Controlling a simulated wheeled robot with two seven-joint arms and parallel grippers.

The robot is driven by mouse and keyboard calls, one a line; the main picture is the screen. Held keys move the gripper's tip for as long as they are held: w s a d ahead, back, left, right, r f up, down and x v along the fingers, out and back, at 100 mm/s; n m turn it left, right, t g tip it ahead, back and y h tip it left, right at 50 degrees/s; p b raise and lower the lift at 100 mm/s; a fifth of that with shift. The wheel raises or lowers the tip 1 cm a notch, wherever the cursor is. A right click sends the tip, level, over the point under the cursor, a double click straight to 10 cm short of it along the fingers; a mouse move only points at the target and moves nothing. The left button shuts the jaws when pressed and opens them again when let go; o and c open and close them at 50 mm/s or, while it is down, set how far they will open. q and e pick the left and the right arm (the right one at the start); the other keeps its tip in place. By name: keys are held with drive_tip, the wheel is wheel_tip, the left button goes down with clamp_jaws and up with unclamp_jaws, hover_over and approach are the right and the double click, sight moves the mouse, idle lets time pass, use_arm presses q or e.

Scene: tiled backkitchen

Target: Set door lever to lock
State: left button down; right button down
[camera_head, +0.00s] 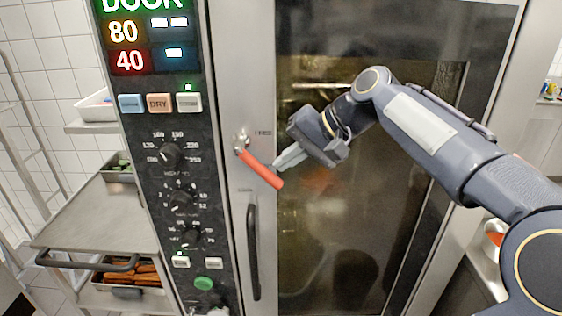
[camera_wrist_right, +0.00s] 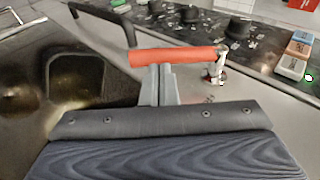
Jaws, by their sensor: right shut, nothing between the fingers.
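The door lever has a red grip (camera_head: 261,170) and a metal pivot on the steel strip left of the oven door's glass. In the head view it slopes from the pivot at upper left down to the right. My right gripper (camera_head: 279,165) is shut and empty, its fingertips close beside the red grip on its right side. In the right wrist view the red grip (camera_wrist_right: 178,56) lies across just beyond the shut fingertips (camera_wrist_right: 158,68); whether they touch it I cannot tell. The oven door (camera_head: 330,240) appears closed. My left gripper is not in view.
The control panel (camera_head: 165,130) with knobs and buttons stands left of the lever. A black vertical handle (camera_head: 253,250) is below it. A steel cart (camera_head: 85,215) with trays stands at far left. Space before the door glass is clear apart from my right arm.

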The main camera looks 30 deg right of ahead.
drive_tip(key=shift+x, duration=0.95)
drive_tip(key=shift+f+b, duration=0.5)
drive_tip(key=shift+b, duration=0.3)
drive_tip(key=shift+w+a+f+m+t+y+b, duration=0.3)
drive_tip(key=shift+a+f+t+y+b, duration=0.55)
drive_tip(key=shift+b, duration=2.05)
drive_tip(key=shift+w+a+f+m+t+y+b, duration=0.1)
drive_tip(key=shift+w+a+f+t+y+b, duration=0.75)
drive_tip(key=shift+b, duration=2)
drive_tip(key=shift+a+f+m+t+y+b, duration=0.15)
drive_tip(key=shift+f+t+y+b, duration=0.4)
drive_tip(key=shift+y+b, duration=1.55)
drive_tip(key=shift+r+h+b, duration=0.1)
drive_tip(key=shift+h+b, duration=0.7)
drive_tip(key=shift+b, duration=0.05)
